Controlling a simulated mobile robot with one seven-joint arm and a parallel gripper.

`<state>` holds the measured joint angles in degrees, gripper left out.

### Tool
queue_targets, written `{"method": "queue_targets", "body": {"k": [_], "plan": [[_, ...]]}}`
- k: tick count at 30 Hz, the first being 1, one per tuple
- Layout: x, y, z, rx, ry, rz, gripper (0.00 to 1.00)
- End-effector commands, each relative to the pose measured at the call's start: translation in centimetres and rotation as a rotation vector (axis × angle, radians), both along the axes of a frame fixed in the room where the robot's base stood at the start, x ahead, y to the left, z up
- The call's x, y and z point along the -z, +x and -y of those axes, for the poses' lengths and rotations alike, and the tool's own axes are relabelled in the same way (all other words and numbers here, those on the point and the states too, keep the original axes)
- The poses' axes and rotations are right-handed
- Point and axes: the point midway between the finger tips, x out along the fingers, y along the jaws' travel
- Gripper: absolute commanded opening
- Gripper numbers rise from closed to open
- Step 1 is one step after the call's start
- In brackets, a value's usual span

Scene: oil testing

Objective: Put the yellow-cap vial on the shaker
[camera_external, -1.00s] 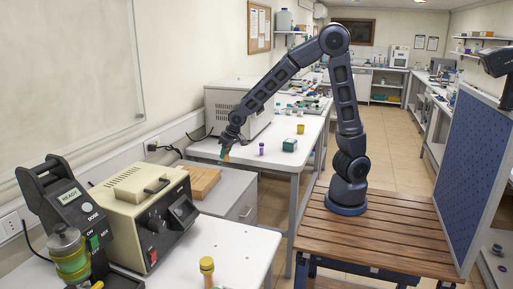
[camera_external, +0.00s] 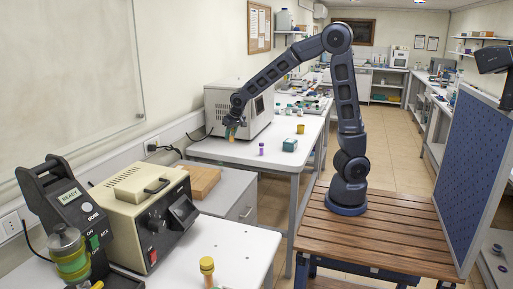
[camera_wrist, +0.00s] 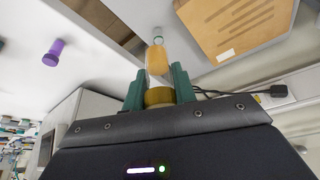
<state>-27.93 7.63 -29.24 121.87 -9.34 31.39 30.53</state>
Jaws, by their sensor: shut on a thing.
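My gripper (camera_external: 234,122) is shut on a vial (camera_wrist: 157,60) with amber liquid. In the wrist view the green fingers (camera_wrist: 158,88) clasp its yellow cap (camera_wrist: 158,97). In the external view the vial (camera_external: 230,135) hangs below my gripper, above the far white table. The shaker is not plain to me. A dark device with a READY display (camera_external: 70,195) stands at the left with a jar in it. Beside it is a beige box (camera_external: 145,205) with a handle and a knob.
A large pale machine (camera_external: 225,105) is behind my gripper. A yellow-topped item (camera_external: 207,268) stands on the near table.

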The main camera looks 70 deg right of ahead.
Motion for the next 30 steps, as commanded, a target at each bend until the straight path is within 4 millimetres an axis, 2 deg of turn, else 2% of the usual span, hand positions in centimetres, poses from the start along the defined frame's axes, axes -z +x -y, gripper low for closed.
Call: {"method": "queue_targets", "body": {"k": [1, 3, 14, 23, 30], "plan": [[-0.1, 0.2, 2.2, 0.047, 0.001, 0.000, 0.05], [-0.3, 0.3, 4.9, 0.105, 0.000, 0.000, 0.05], [-1.0, -1.1, 18.5, 0.401, 0.003, -0.004, 0.05], [-1.7, -4.6, 29.6, 0.649, 0.003, -0.004, 0.05], [-2.2, -9.0, 38.0, 0.847, 0.002, -0.003, 0.05]]}}
